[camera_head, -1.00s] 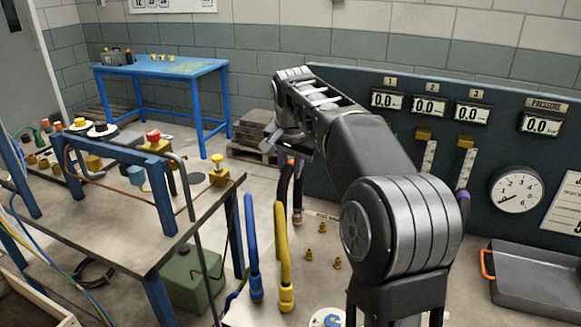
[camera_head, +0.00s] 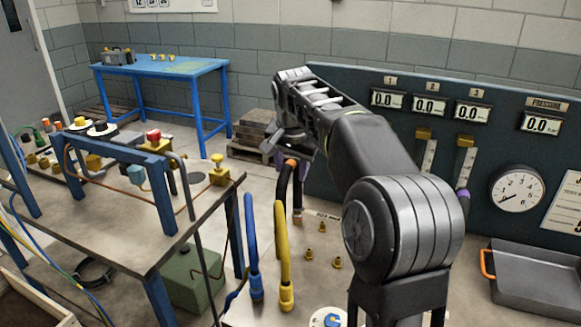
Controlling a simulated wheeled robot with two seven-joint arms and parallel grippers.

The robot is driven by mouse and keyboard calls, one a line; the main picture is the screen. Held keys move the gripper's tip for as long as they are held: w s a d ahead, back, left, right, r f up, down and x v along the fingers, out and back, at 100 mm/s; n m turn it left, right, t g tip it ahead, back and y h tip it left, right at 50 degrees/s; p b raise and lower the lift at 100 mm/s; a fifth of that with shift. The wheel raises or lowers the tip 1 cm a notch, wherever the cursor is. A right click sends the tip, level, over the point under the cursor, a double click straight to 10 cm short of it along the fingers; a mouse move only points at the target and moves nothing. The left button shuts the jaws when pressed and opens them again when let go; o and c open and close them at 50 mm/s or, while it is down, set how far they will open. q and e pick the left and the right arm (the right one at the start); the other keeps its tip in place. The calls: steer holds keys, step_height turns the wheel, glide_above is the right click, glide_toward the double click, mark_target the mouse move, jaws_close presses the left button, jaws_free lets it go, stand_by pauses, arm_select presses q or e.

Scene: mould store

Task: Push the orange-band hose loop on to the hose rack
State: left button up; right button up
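A black hose loop with an orange band (camera_head: 290,163) near its top stands upright behind the yellow hose. Its lower end has a copper-coloured fitting (camera_head: 297,217). My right gripper (camera_head: 286,147) is just above the orange band, at the end of my arm, which reaches in from the lower right. The wrist hides most of its fingers, so I cannot tell whether it touches the hose or is open. I cannot clearly pick out the hose rack. My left gripper is not in view.
A blue hose (camera_head: 251,250) and a yellow hose (camera_head: 283,255) stand in front. Small brass fittings (camera_head: 309,254) lie nearby. A bench with a blue frame (camera_head: 163,205) is at left. A dark gauge panel (camera_head: 480,150) rises behind my arm; a grey tray (camera_head: 535,290) is at right.

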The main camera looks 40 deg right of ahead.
steer(key=shift+r, duration=0.1)
steer(key=v, duration=0.7)
steer(key=shift+s+a+r, duration=0.1)
steer(key=shift+r, duration=0.15)
stand_by(0.5)
